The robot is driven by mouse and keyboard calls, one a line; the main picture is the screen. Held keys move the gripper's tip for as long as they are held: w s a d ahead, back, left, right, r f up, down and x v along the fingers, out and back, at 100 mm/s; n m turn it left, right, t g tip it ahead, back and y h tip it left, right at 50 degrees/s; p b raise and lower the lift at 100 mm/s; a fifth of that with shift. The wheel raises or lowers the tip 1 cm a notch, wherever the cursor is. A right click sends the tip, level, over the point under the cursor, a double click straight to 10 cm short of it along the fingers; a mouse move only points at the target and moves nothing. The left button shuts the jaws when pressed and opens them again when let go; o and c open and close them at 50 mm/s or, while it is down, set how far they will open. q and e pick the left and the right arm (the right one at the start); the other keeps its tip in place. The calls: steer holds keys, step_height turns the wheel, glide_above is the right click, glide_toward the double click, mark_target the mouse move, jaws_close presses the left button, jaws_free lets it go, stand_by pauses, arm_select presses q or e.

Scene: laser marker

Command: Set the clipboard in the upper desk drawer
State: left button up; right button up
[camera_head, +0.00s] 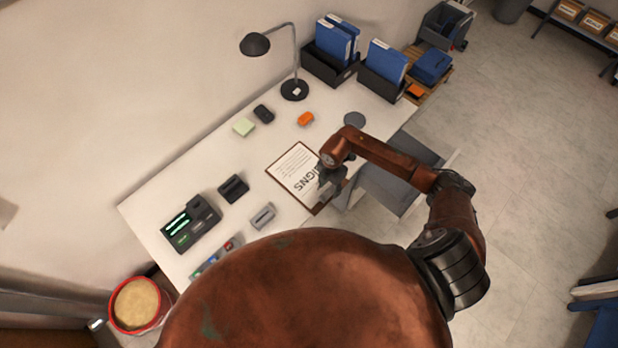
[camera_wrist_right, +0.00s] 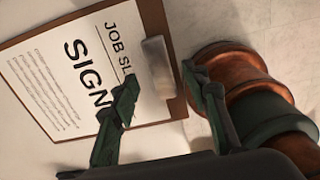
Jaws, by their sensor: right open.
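The brown clipboard (camera_head: 279,174) lies flat on the white desk (camera_head: 170,200), holding a white sheet with large dark lettering. In the right wrist view the clipboard (camera_wrist_right: 172,62) fills the upper left, with its metal clip at its right end. My right gripper (camera_head: 330,190) is over the clipboard's right part and covers some of it. In the wrist view my right gripper (camera_wrist_right: 158,88) is open, one finger in front of the sheet and the other past the clip edge; nothing is held. Whether it touches the clipboard I cannot tell. A grey drawer-like part (camera_head: 388,190) shows at the desk's right side, partly behind my arm. My left gripper is not in view.
A black lamp (camera_head: 293,90), blue binders (camera_head: 336,42), an orange item (camera_head: 305,119), a green pad (camera_head: 244,127) and dark devices (camera_head: 192,226) stand on the desk. A red-rimmed bin (camera_head: 136,304) is at the lower left. Open floor (camera_head: 510,130) lies to the right.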

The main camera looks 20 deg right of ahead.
steer(key=shift+f, duration=1.4)
steer(key=shift+c, duration=0.3)
jaws_close()
